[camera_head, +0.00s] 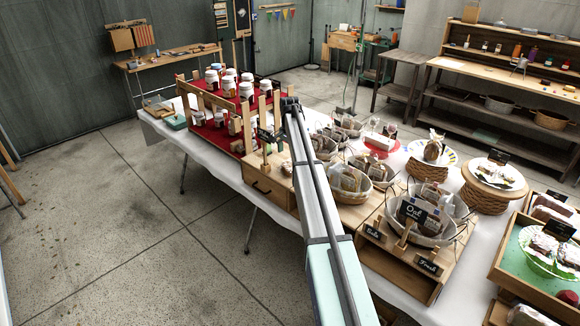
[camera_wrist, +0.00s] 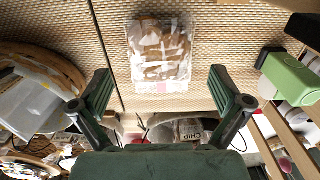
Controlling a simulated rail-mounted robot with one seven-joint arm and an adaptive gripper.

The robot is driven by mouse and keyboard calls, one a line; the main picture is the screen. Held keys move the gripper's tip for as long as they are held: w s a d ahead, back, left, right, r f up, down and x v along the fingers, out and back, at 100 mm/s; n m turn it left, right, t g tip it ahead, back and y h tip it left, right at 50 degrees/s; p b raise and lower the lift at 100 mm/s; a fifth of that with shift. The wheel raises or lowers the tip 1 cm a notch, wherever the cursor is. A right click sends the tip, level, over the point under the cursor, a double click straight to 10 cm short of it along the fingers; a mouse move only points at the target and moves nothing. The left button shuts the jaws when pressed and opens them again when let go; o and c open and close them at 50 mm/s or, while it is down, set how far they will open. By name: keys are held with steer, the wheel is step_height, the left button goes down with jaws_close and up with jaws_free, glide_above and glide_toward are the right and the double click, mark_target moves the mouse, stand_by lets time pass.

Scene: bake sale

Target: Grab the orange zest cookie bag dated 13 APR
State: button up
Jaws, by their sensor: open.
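In the wrist view a clear bag of brown cookies (camera_wrist: 160,50) lies against a woven tan surface (camera_wrist: 220,30), ahead of and between my fingers. A pale strip runs along its lower edge; no flavour or date is readable. My gripper (camera_wrist: 162,74) is open, with one finger at each side of the view and nothing held. In the head view my gripper (camera_head: 268,138) is a small dark shape beside the red tiered jar stand, partly hidden by my arm. I cannot tell which bag is the orange zest one dated 13 APR.
Another package (camera_wrist: 190,129) reading "CHIP" shows low in the wrist view. A green object (camera_wrist: 290,75) is at right. In the head view, the jar stand (camera_head: 185,85) is left of my arm. Baskets of bags (camera_head: 350,180) and a wooden crate (camera_head: 400,262) crowd the table at right.

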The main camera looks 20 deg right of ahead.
mark_target(290, 164)
steer(key=shift+d+f+p, duration=0.1)
steer(key=shift+f+p, duration=1.2)
steer(key=shift+f, duration=1.5)
steer(key=c, duration=0.8)
